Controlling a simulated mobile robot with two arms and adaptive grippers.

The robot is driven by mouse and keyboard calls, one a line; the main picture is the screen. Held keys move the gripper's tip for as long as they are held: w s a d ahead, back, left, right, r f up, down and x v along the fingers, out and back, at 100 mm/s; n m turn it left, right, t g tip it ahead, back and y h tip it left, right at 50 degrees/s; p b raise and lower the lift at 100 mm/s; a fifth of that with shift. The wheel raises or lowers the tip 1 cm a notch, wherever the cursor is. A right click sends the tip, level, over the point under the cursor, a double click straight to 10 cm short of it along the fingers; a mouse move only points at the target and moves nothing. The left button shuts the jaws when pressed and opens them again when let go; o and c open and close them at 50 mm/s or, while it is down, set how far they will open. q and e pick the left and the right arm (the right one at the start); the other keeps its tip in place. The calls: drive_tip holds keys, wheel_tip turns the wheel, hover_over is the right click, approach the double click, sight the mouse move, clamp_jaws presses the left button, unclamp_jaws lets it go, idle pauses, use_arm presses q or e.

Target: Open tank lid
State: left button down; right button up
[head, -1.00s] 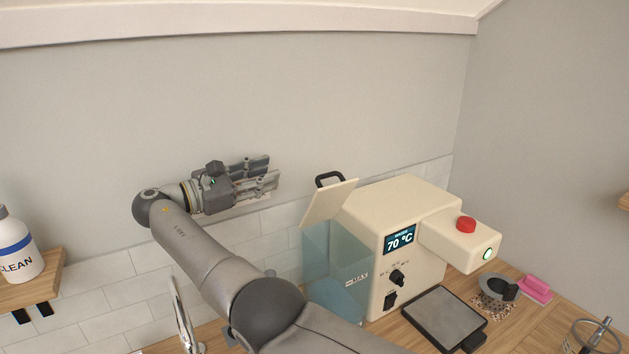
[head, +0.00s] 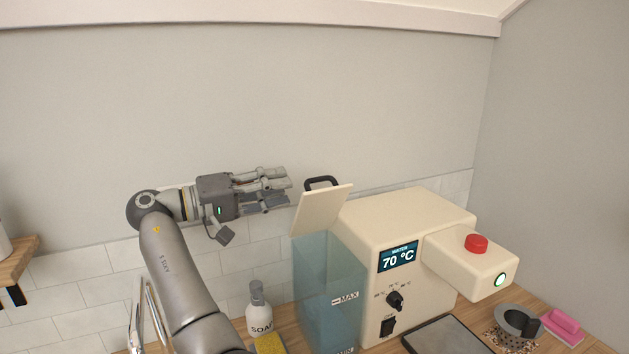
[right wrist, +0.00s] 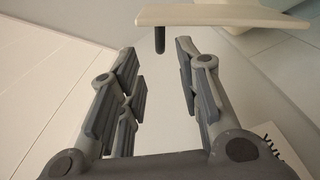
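The cream tank lid (head: 321,209) with its black handle (head: 320,181) stands raised and tilted above the clear blue tank (head: 328,285) of the coffee machine (head: 420,228). My right gripper (head: 288,190) is just left of the lid, fingers pointing at it, apart from it. In the right wrist view, my right gripper (right wrist: 155,75) has its fingers spread with nothing between them. The lid (right wrist: 220,16) crosses the top of that view beyond the fingertips, with a dark part of the handle (right wrist: 159,40) below it. My left gripper is not in view.
A soap bottle (head: 259,308) and yellow sponge (head: 270,343) stand left of the tank. A black tray (head: 445,338), a portafilter-like dark ring (head: 519,321) and a pink item (head: 563,324) are at the lower right. The wall is close behind.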

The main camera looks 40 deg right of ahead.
sight(316, 180)
drive_tip(key=p+x, duration=0.3)
drive_tip(key=x, duration=0.5)
drive_tip(key=shift+s+d+r+p, duration=0.15)
drive_tip(key=shift+d+p, duration=0.15)
drive_tip(key=shift+d, duration=0.05)
drive_tip(key=shift+s+d, duration=0.1)
drive_tip(key=shift+d, duration=0.25)
drive_tip(key=shift+d, duration=0.1)
drive_tip(key=c, duration=0.7)
clamp_jaws()
